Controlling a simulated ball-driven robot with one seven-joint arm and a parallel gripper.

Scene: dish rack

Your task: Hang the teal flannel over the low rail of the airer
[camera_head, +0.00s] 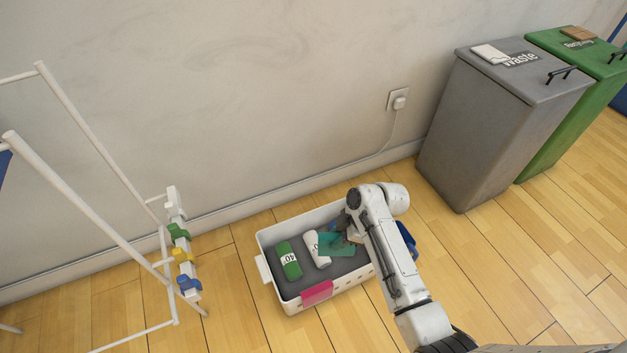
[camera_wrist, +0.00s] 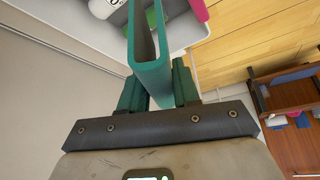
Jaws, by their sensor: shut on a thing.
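The teal flannel (camera_head: 335,246) hangs from my gripper (camera_head: 352,236), over the white basket in the head view. In the wrist view the flannel (camera_wrist: 148,68) shows as a folded teal loop between the two fingers of my gripper (camera_wrist: 158,88), which is shut on it. The head view does not clearly show whether the flannel's lower edge touches anything in the basket. The white airer (camera_head: 85,120) stands at the left, apart from my gripper. Its lower bars (camera_head: 145,336) are near the floor, partly out of frame.
Coloured pegs (camera_head: 182,255) sit on a white bar beside the airer. Grey (camera_head: 490,125) and green bins stand right. Floor is clear between airer and basket.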

